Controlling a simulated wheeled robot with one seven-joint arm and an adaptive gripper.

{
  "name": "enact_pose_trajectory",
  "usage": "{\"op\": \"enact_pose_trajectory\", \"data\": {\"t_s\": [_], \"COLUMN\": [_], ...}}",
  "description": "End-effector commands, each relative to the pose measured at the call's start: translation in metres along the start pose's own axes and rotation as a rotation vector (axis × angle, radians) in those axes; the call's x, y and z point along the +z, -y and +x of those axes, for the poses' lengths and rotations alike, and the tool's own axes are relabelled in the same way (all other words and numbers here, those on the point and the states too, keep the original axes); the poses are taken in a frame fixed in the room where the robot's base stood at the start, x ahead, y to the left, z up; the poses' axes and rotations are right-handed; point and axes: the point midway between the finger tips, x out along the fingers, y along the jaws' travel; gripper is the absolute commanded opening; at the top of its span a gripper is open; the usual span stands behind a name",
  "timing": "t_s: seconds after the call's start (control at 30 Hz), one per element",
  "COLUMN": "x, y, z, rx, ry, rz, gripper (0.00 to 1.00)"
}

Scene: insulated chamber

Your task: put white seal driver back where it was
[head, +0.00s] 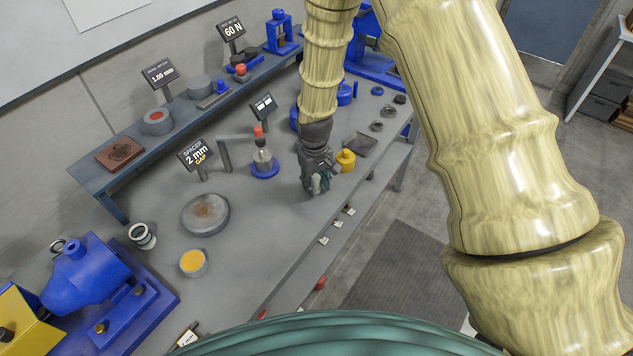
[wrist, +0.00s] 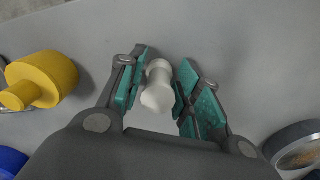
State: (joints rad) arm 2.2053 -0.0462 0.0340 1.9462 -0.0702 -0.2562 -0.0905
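The white seal driver (wrist: 157,88) is a small white spool-like piece with a narrower waist. I cannot tell whether the driver touches the bench top.
A yellow knobbed piece (head: 346,160) is close right of my gripper; it also shows in the wrist view (wrist: 42,80). A blue-based stand with a red top (head: 264,162) is to the left. A round grey dish (head: 205,214) lies further left. Bench between is clear.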

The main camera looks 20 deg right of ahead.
Motion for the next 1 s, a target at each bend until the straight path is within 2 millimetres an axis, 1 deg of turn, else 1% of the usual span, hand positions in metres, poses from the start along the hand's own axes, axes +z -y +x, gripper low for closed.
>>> {"op": "enact_pose_trajectory", "data": {"t_s": [0.33,0.53,0.67,1.0], "x": [0.000,-0.001,-0.001,-0.001], "y": [0.000,0.000,0.000,0.000], "z": [-0.001,-0.009,-0.021,-0.061], "rx": [0.000,0.000,0.000,0.000], "ry": [0.000,-0.002,-0.002,-0.003], "rz": [-0.001,0.000,0.000,0.000], "gripper": [0.49,0.49,0.49,0.49]}}
